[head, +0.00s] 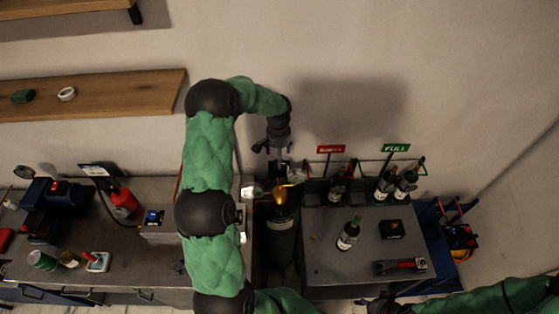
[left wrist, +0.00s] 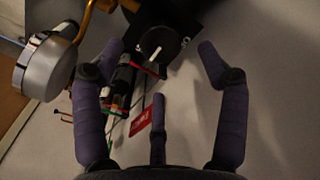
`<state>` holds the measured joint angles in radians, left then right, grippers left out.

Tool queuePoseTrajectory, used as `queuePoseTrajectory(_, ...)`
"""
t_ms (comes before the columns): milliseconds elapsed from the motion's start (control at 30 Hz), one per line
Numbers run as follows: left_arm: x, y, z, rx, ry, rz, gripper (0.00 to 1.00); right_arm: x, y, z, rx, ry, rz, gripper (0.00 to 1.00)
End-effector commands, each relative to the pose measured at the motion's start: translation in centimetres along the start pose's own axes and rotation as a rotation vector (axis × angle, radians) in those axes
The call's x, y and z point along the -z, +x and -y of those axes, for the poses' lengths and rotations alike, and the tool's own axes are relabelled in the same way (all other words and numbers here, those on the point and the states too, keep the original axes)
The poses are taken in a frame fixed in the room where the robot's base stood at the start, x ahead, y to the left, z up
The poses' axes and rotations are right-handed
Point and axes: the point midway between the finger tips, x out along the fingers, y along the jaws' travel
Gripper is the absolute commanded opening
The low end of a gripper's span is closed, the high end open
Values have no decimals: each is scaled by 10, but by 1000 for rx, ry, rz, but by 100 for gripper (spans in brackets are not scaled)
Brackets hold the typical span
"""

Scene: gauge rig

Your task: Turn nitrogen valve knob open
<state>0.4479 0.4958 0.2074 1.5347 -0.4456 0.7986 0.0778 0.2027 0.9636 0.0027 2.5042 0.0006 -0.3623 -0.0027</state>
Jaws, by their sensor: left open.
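A black round knob (left wrist: 160,42) with a white pointer line shows in the left wrist view, on a dark plate. The knob lies between and beyond the spread fingers of my left gripper (left wrist: 160,55), and I see no clear contact. In the head view my left gripper (head: 273,147) is open and empty, just above the brass fittings (head: 280,193) on a black cylinder (head: 281,235). The knob is too small and dark to make out in the head view. My right gripper (head: 374,305) is at the bottom edge, partly cut off.
A silver round gauge (left wrist: 45,68) and brass pipe are at the left wrist view's upper left. Bottles stand in a rack under a red sign (head: 331,149) and a green sign (head: 396,148). A red extinguisher (head: 123,200) stands left.

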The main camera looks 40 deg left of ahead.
Motion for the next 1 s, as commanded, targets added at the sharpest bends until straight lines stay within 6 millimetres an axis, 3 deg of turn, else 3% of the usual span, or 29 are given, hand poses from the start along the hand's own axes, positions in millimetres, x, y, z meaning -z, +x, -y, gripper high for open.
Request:
queuePoseTrajectory(100, -1, 21, -1, -1, 2, 4, 74, 0, -5, 2, 0, 0, -1, 40)
queuePoseTrajectory(300, 0, 44, 0, -1, 0, 1, 74, 0, -9, 3, 0, 0, -1, 40)
queuePoseTrajectory(733, 0, 53, 0, -1, 1, -1, 74, 0, -10, 4, 0, 0, -1, 40)
queuePoseTrajectory(933, 0, 53, -1, -1, 1, 0, 18, 0, -10, 4, 0, 0, -1, 40)
queuePoseTrajectory(1000, 0, 53, -1, -1, 1, 0, 18, 0, -10, 4, 0, 0, -1, 40)
